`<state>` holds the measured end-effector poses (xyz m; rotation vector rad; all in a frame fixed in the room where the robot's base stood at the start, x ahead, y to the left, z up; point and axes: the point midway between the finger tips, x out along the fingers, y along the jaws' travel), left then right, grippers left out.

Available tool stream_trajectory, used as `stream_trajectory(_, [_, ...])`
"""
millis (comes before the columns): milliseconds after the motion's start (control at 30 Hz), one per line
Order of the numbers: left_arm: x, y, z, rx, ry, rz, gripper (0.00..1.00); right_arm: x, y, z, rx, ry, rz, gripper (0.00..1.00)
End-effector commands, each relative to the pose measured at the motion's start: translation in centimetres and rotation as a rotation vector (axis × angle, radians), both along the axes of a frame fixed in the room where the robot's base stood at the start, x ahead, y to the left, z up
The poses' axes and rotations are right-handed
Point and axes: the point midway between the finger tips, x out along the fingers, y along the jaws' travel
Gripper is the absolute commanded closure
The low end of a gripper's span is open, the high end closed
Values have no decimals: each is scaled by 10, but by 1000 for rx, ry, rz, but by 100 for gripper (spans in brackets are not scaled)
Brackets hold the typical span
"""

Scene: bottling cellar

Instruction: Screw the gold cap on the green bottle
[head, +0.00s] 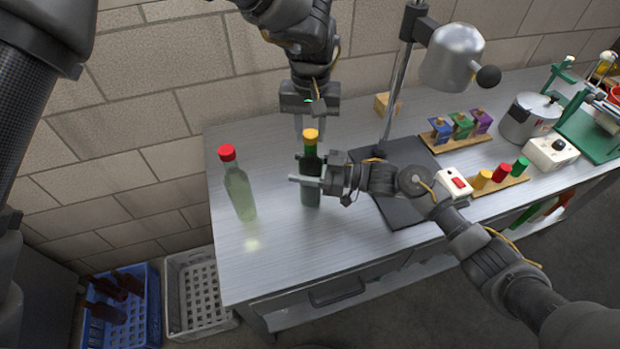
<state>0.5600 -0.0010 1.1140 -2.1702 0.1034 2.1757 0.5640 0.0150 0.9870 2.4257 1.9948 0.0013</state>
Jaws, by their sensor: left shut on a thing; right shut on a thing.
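The dark green bottle (311,193) stands upright on the steel bench. The gold cap (311,134) is at the top of its neck; I cannot tell how far it is threaded. My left gripper (311,137) comes down from above and is shut on the gold cap, its fingers on either side. My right gripper (305,169) reaches in from the right and is shut on the green bottle at its upper body. The bottle's middle is partly hidden by the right fingers.
A pale bottle with a red cap (240,192) stands left on the bench (270,260). A lamp (452,57) and dark mat (402,211) are to the right, with capped racks, a switch box (454,184) and a pot (528,118) beyond. Crates (197,290) sit on the floor.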

Motion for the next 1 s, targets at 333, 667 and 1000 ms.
stream_trajectory(333, [0, 0, 0, 0, 0, 3, 48, 1, 0, 1, 1, -1, -2, 100])
stream_trajectory(667, [1, 0, 13, -1, -3, 3, 48, 1, -1, 1, 1, -1, -2, 100])
stream_trajectory(1000, [0, 0, 46, 0, -1, 3, 48, 1, -1, 1, 1, -1, -2, 100])
